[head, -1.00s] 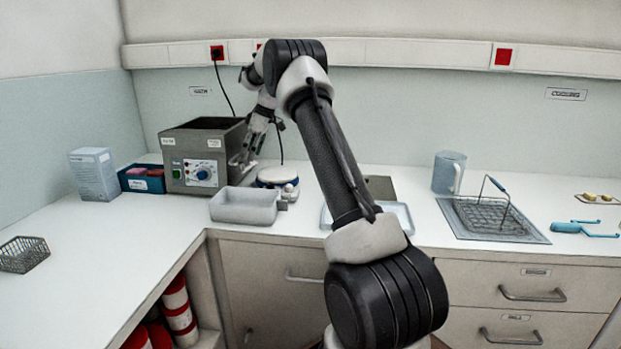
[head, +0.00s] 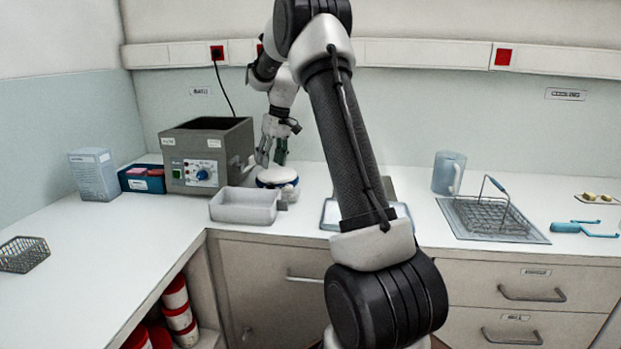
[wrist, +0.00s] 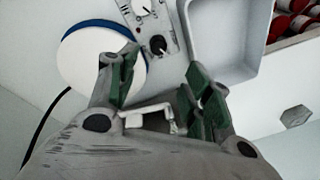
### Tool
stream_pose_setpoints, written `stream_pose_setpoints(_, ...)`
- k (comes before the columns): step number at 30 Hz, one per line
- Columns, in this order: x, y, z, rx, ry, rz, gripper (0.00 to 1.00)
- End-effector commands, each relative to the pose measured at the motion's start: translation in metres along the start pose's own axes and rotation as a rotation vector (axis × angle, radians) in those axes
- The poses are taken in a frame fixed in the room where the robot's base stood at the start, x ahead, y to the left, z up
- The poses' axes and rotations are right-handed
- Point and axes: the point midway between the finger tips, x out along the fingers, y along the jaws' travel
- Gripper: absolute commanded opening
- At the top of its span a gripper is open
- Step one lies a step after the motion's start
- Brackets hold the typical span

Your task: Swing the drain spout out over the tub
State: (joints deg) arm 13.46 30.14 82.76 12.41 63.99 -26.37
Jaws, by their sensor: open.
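The grey bath (head: 205,152) stands at the back left, with a dial and a green switch on its front. A pale piece on its right side looks like the drain spout (head: 241,172); its exact direction is hard to tell. The light grey tub (head: 244,206) sits on the counter in front and to the right of the bath; it also shows at the upper right of the wrist view (wrist: 218,72). My gripper (head: 271,163) is open, just right of the bath, fingers pointing down. In the wrist view a white bent piece (wrist: 147,112) shows between the fingers, perhaps the spout.
A round white-topped, blue-rimmed device (head: 277,177) stands close under my gripper, right behind the tub. A blue box (head: 142,180) and a carton (head: 94,174) stand left of the bath. A wire basket (head: 490,214) and a jug (head: 448,173) are at right.

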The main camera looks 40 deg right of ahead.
Motion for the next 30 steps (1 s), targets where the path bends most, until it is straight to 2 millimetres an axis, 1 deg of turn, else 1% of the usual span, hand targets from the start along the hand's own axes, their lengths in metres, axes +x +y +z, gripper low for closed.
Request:
stream_pose_setpoints(1, -0.004, -0.005, 0.01, 0.019, -0.007, 0.005, 0.5)
stream_pose_setpoints(3, -0.008, -0.011, 0.024, 0.051, -0.016, 0.014, 0.5)
stream_pose_setpoints(15, -0.039, -0.048, 0.098, 0.162, -0.033, 0.063, 0.5)
stream_pose_setpoints(23, -0.055, -0.071, 0.148, 0.21, -0.031, 0.094, 0.5)
stream_pose_setpoints(30, -0.067, -0.091, 0.196, 0.238, -0.02, 0.121, 0.5)
